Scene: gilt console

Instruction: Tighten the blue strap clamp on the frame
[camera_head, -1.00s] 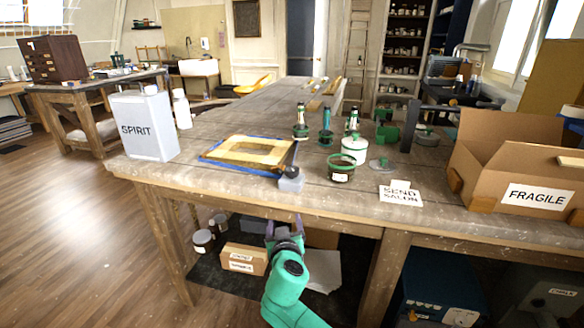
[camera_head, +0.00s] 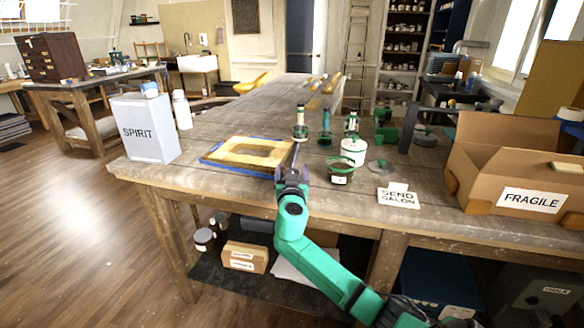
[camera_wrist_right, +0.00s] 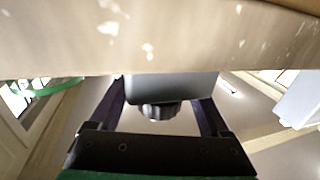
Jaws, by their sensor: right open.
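The gilt frame (camera_head: 232,148) lies flat on the workbench with the blue strap (camera_head: 222,167) around its outside. The strap's grey clamp block (camera_wrist_right: 170,88) shows in the right wrist view, with its dark ribbed knob (camera_wrist_right: 160,111) facing my gripper. My right gripper (camera_head: 291,174) is at the frame's near right corner, by the bench's front edge. In the right wrist view the open purple fingers (camera_wrist_right: 162,112) stand on either side of the knob, with gaps. In the head view my gripper hides the clamp. My left gripper is out of view.
The workbench (camera_head: 225,196) has a SPIRIT can (camera_head: 146,135) at left. A green-rimmed jar (camera_head: 340,170), a white tub (camera_head: 354,150) and bottles stand right of the frame. A SEND SALON card (camera_head: 398,197) and FRAGILE box (camera_head: 528,200) are farther right.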

